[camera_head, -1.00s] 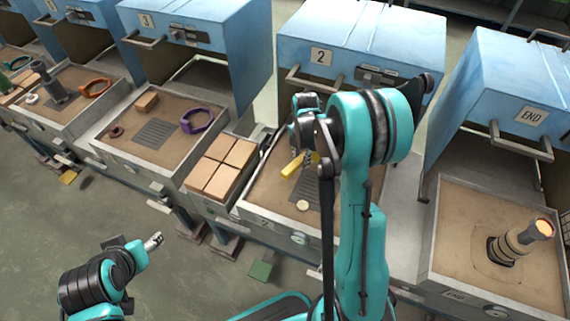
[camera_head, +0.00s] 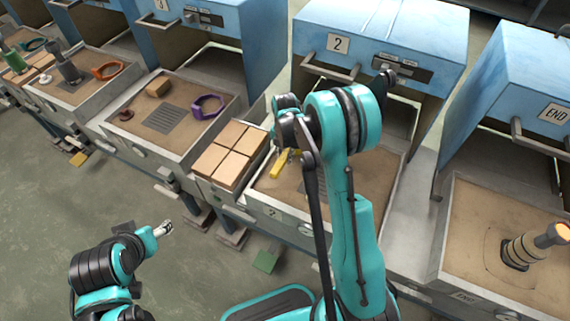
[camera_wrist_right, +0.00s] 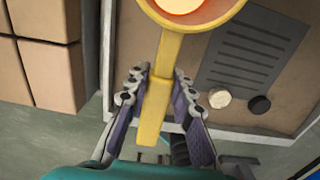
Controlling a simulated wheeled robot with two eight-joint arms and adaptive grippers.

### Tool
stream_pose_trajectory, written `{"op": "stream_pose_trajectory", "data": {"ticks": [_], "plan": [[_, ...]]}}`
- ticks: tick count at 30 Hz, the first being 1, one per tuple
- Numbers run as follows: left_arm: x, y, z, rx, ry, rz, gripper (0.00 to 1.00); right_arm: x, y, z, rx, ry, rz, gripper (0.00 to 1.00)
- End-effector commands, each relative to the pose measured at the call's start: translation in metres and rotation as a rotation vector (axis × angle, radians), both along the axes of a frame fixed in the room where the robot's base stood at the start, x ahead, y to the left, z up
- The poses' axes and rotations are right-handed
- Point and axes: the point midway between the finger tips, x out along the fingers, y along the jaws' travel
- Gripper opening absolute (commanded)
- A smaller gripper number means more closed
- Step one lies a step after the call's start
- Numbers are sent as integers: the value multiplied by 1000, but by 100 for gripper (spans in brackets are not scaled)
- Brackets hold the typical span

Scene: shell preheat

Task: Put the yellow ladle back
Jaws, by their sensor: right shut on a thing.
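The yellow ladle (camera_head: 278,165) is held above the tray of station 2 (camera_head: 262,208). In the right wrist view its yellow handle (camera_wrist_right: 155,105) runs between the fingers of my right gripper (camera_wrist_right: 160,82), which is shut on it. The ladle's bowl, at the top edge of that view, holds something glowing orange (camera_wrist_right: 182,3) and is partly cut off. In the head view my right arm hides most of the bowl and fingers. My left gripper (camera_head: 164,229) is over the floor at lower left, apart from everything; its fingers are too small to read.
Tan blocks (camera_head: 231,153) stand left of station 2's tray. A dark grate (camera_wrist_right: 245,55) and a pale disc (camera_wrist_right: 219,98) show on that tray. A purple ring (camera_head: 207,106) lies on station 3's tray. A glowing-topped stack (camera_head: 527,247) stands on the END tray.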

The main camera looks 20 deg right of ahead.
Motion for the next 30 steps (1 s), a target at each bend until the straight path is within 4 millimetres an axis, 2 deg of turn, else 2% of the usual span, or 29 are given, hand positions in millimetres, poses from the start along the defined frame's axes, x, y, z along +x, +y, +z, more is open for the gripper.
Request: {"op": "stream_pose_trajectory", "data": {"ticks": [9, 20, 21, 23, 30], "plan": [[0, 0, -17, 0, 0, 0, 60, 0, 0, -40, -1, -1, -1, 0], [0, 0, -19, 0, 0, 0, 60, 0, 0, -43, 0, 0, -1, 0], [0, 0, -19, 0, 0, 0, 60, 0, 0, -43, 0, 0, -1, 28], [0, 0, -18, 0, 0, 0, 60, 0, 0, -43, 0, 0, -1, 44], [0, 0, -18, 0, 0, 0, 60, 0, 0, -42, 0, 0, -1, 44]]}}
